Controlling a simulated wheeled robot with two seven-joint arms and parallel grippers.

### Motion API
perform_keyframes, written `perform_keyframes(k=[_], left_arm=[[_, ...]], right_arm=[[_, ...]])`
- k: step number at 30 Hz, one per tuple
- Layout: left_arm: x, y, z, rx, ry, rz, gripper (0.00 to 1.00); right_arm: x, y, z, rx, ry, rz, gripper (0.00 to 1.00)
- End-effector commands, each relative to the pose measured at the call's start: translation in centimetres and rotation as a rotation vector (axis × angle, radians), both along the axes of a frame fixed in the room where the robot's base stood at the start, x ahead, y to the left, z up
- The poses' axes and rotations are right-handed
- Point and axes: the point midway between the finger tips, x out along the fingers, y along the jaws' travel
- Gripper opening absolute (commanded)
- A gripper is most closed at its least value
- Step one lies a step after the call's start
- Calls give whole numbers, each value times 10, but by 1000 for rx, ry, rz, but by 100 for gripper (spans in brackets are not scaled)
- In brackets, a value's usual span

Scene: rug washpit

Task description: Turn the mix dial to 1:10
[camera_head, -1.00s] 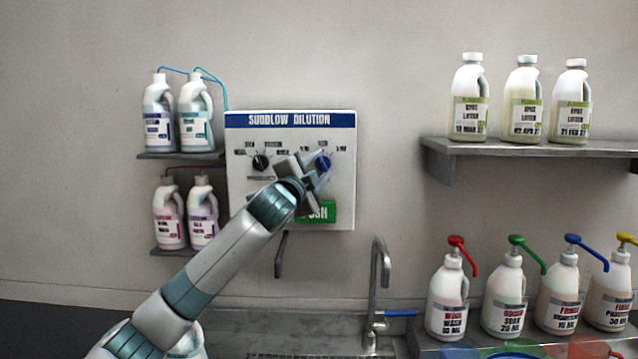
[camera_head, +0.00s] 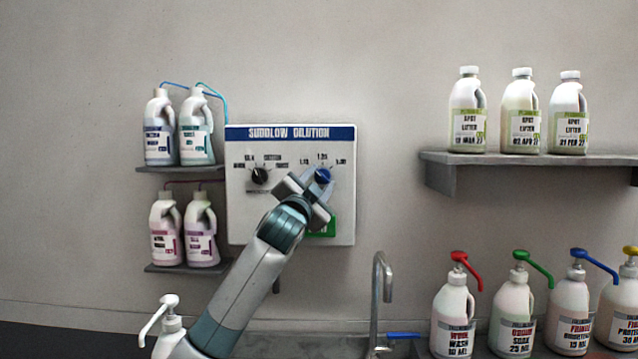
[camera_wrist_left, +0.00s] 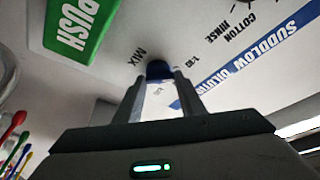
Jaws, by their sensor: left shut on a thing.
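The dilution panel (camera_head: 240,215) is a white box on the wall with a blue title strip. The blue mix dial (camera_head: 323,175) is on its right half, with ratio marks around its top; the mark at its left looks like 1:10, but the print is small. My left gripper (camera_head: 307,185) is shut on the dial. In the left wrist view the dial (camera_wrist_left: 158,70) sits between the two fingertips (camera_wrist_left: 160,85), beside the word MIX. The dial's pointer is hard to make out. My right gripper is not in view.
A black dial (camera_head: 260,176) is left of the mix dial. A green PUSH button (camera_wrist_left: 75,30) is below it, partly covered by my arm in the head view. Bottles stand on shelves (camera_head: 180,168) at left. A tap (camera_head: 380,300) and pump bottles (camera_head: 453,315) are lower right.

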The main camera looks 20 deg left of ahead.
Motion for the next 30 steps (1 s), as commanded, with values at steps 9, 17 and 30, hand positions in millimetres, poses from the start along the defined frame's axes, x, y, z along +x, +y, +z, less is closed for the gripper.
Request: perform_keyframes(k=[9,17,30], left_arm=[[0,0,-1,-1,2,-1,55],[-3,0,-2,0,1,-1,55],[-51,0,-18,2,-2,-2,55]], right_arm=[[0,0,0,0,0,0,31],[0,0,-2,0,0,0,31],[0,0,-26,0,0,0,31]])
